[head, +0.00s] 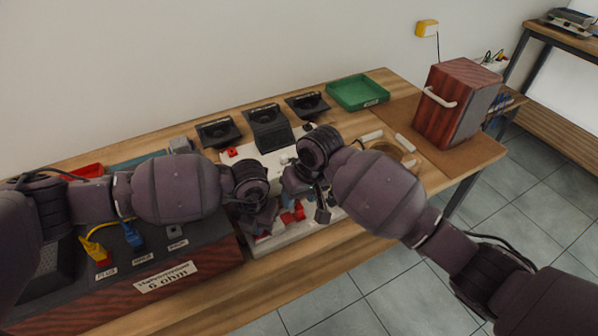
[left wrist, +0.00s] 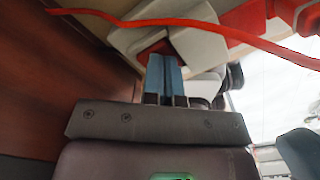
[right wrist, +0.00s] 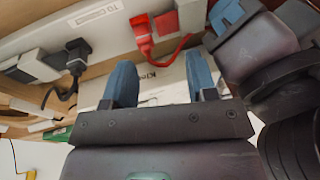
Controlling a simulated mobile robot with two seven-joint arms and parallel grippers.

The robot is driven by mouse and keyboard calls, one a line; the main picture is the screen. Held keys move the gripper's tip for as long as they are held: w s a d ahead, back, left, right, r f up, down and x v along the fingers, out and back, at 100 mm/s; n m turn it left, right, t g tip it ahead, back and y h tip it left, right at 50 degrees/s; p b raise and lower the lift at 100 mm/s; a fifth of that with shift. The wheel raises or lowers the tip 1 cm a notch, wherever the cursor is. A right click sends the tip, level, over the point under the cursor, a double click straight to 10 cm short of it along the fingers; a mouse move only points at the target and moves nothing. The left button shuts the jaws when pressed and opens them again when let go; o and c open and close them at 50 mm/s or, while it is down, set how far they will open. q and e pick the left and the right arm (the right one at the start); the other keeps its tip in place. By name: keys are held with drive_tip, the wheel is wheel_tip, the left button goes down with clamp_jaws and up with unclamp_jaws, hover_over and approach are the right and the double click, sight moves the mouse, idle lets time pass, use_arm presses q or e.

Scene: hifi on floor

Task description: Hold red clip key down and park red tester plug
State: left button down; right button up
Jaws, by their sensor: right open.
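My left gripper (left wrist: 165,58) has its blue fingers together. Their tips meet a red key (left wrist: 156,47) on a white block, and they hide part of it. In the head view the left gripper (head: 264,222) is over the near part of the white board. My right gripper (right wrist: 160,75) is open, with nothing between its fingers. The red tester plug (right wrist: 143,36) sits at the white board ahead of these fingers, apart from them. Its red cable runs towards a red and white part (right wrist: 184,14). In the head view the right gripper (head: 305,190) is close beside the left one.
A black plug (right wrist: 78,52) with a cable is left of the red plug. A red cable (left wrist: 200,24) crosses above the left fingers. A dark crossover box (head: 165,270) lies left, a wooden speaker (head: 452,100) right. A green tray (head: 357,92) stands at the back.

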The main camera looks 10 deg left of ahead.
sight(299, 206)
wheel_tip(299, 206, up, 5)
drive_tip(key=w+h, duration=0.2)
drive_tip(key=h, duration=0.1)
drive_tip(key=shift+g, duration=0.3)
wheel_tip(299, 206, down, 11)
drive_tip(key=shift+s+a+f, duration=0.1)
drive_tip(key=shift+f, duration=0.1)
clamp_jaws()
idle(0.6)
drive_tip(key=shift+r, duration=0.7)
idle(1.1)
drive_tip(key=shift+r, duration=1.55)
use_arm(q)
drive_tip(key=shift+r, duration=3)
